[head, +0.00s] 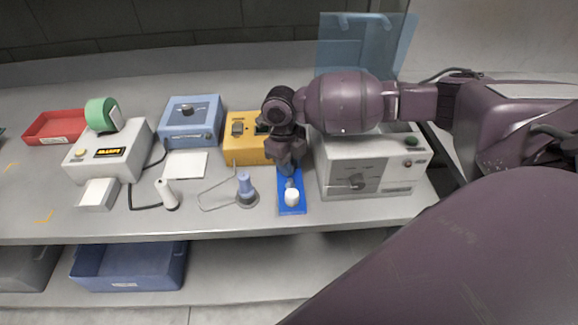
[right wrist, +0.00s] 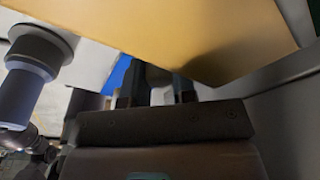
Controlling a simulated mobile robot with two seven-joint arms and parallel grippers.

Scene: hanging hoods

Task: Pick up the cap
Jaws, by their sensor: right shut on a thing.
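My right gripper (head: 287,163) points down over the back part of a narrow blue tray (head: 291,209). It is shut on a small dark grey thing, taken to be the cap (right wrist: 157,76), which shows between the two fingers in the right wrist view (right wrist: 157,92). The fingers and the arm hide most of the cap, and I cannot tell whether it still touches the tray. A white round piece (head: 292,196) stands on the tray just in front of the gripper. My left gripper is not in view.
A yellow box (head: 243,148) stands close to the left of the gripper, and a grey-white machine (head: 350,175) close to the right. A blue-grey upright piece (head: 245,188) on a round base stands left of the tray. Free bench lies in front, to the left.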

